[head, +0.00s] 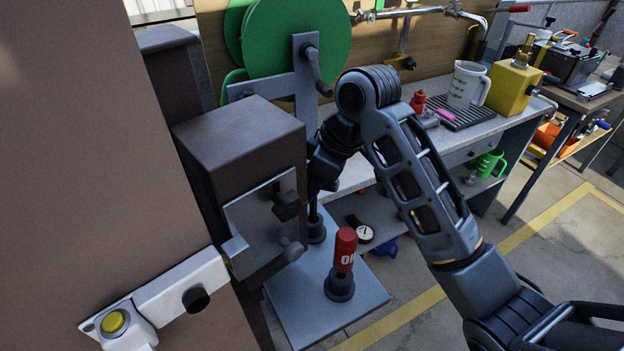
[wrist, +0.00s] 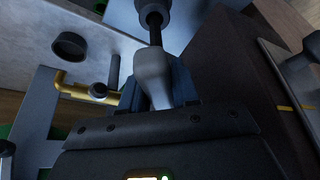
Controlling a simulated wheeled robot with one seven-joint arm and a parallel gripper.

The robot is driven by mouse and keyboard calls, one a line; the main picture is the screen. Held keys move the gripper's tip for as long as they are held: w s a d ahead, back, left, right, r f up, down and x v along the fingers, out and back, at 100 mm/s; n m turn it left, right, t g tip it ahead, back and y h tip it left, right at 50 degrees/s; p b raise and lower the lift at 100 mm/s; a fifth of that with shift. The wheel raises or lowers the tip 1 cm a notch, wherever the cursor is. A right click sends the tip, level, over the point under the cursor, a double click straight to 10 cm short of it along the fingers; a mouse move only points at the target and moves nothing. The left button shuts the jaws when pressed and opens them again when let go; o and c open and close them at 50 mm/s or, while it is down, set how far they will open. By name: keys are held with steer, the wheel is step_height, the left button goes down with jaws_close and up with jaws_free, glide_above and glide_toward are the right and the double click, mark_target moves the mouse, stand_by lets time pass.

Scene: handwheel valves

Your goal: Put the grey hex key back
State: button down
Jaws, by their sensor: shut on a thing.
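My gripper (wrist: 153,90) is shut on the pale grey handle of what looks like the grey hex key (wrist: 152,68). Its dark shaft runs from the handle to a round black holder (wrist: 153,8). In the head view my gripper (head: 318,188) is over the rear black holder (head: 316,231) on a grey plate (head: 300,290), and the handle is hidden. The shaft appears to meet the holder; how deep it sits I cannot tell. A red lettered handle (head: 345,248) stands upright in the front black holder (head: 340,286).
A brown box (head: 240,150) with a metal plate and black knobs stands close left of my gripper. A green disc (head: 297,48) and grey bracket are behind. A workbench (head: 515,115) holds a jug (head: 467,84) and yellow block (head: 514,87). A brass hook (wrist: 75,90) is near my fingers.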

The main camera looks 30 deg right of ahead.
steer(key=shift+f+b, duration=1.05)
steer(key=shift+f, duration=1.25)
steer(key=c, duration=0.8)
jaws_free()
steer(key=shift+o, duration=0.4)
steer(key=o, duration=0.7)
steer(key=shift+a, duration=0.1)
steer(key=shift+r, duration=0.1)
steer(key=shift+p+v, duration=4.55)
steer(key=shift+v, duration=0.4)
